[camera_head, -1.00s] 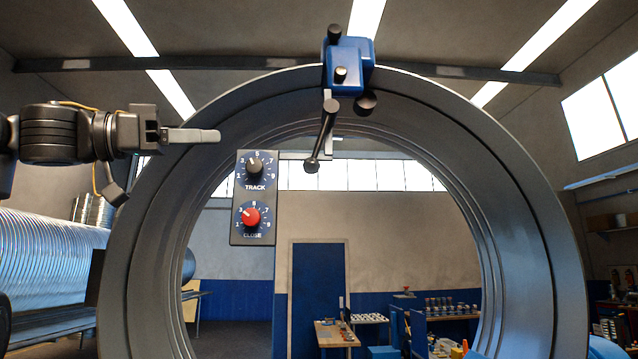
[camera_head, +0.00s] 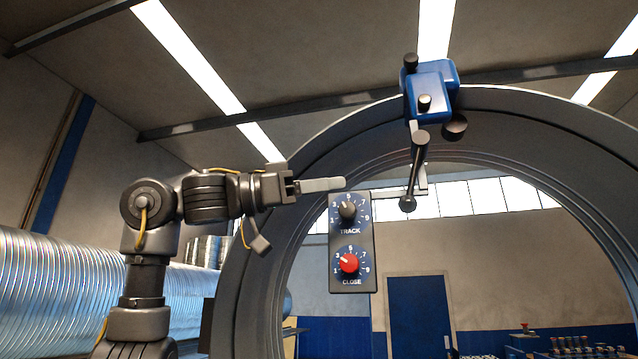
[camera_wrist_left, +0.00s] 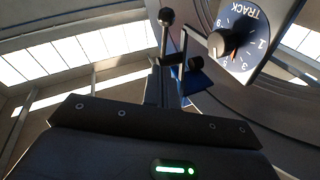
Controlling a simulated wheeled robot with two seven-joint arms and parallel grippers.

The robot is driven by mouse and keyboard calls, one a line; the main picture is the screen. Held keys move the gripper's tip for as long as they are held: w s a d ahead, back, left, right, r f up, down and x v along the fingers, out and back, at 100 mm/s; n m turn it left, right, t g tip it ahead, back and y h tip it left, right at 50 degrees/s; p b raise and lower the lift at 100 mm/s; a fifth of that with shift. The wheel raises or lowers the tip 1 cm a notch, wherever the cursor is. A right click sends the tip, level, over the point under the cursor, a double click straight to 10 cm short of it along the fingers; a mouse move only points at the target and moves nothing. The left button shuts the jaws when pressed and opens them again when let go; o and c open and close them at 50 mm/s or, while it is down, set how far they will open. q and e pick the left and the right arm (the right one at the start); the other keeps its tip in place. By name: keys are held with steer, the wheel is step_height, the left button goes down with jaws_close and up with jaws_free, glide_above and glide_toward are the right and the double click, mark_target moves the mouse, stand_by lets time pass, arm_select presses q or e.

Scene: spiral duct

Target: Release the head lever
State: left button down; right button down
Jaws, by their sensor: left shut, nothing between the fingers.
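The blue head (camera_head: 431,91) is clamped on the top rim of the large grey duct ring. Its lever, a dark rod with a ball end (camera_head: 413,180), hangs down from the head and also shows in the wrist view (camera_wrist_left: 165,32). My left gripper (camera_head: 343,184) is shut and empty, pointing right, just above the dial panel and left of the lever, apart from it in the head view. In the wrist view the left gripper's fingers (camera_wrist_left: 162,88) point toward the lever and the blue head. My right gripper is out of view.
The grey ring (camera_head: 245,270) curves behind the arm. Ribbed silver duct (camera_head: 60,290) lies at left.

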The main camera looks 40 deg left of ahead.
mark_target(409, 192)
arm_select(q)
steer(key=w+d+f+p, duration=0.1)
steer(key=w+d+p, duration=0.2)
steer(key=w+d, duration=0.2)
steer(key=shift+w+d+f+p, duration=0.15)
steer(key=shift+w+d+p, duration=0.15)
steer(key=shift+w, duration=0.7)
steer(key=shift+d, duration=0.15)
